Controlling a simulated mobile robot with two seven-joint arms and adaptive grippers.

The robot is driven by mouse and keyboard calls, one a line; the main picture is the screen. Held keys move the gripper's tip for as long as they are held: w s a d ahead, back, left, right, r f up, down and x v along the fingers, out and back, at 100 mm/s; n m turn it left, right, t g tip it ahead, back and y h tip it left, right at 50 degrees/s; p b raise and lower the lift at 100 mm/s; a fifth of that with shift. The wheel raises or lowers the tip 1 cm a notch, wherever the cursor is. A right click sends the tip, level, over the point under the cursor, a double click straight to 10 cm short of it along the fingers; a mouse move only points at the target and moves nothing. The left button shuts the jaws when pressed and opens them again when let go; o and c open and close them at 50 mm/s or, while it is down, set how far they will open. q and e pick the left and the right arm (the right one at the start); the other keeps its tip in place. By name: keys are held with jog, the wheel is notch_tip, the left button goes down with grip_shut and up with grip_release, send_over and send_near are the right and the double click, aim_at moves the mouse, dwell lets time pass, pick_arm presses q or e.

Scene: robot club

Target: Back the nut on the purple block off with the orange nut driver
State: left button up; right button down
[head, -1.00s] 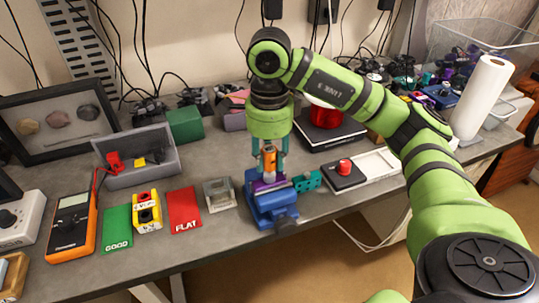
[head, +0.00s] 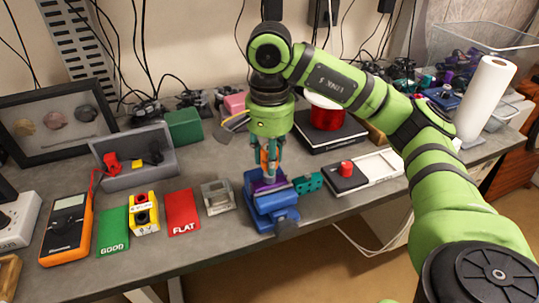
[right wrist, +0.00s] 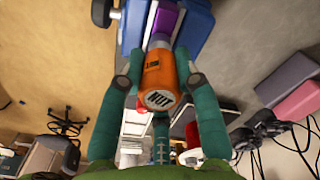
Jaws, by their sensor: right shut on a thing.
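The purple block (head: 266,185) is held in the blue vise (head: 277,207) near the front edge of the bench. The orange nut driver (head: 265,159) stands upright over the block, partly hidden by my fingers. My right gripper (head: 269,168) is above the vise, pointing down, and shut on the driver. In the right wrist view the orange driver (right wrist: 158,72) sits between the two teal fingers, in line with the purple block (right wrist: 165,22). The nut is hidden, so I cannot tell how the driver sits on it. My left gripper is not in view.
Right of the vise are a small teal block (head: 308,183) and a black box with a red button (head: 346,169).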

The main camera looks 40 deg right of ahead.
jog(key=shift+c, duration=1)
grip_release()
jog(key=shift+f, duration=0.15)
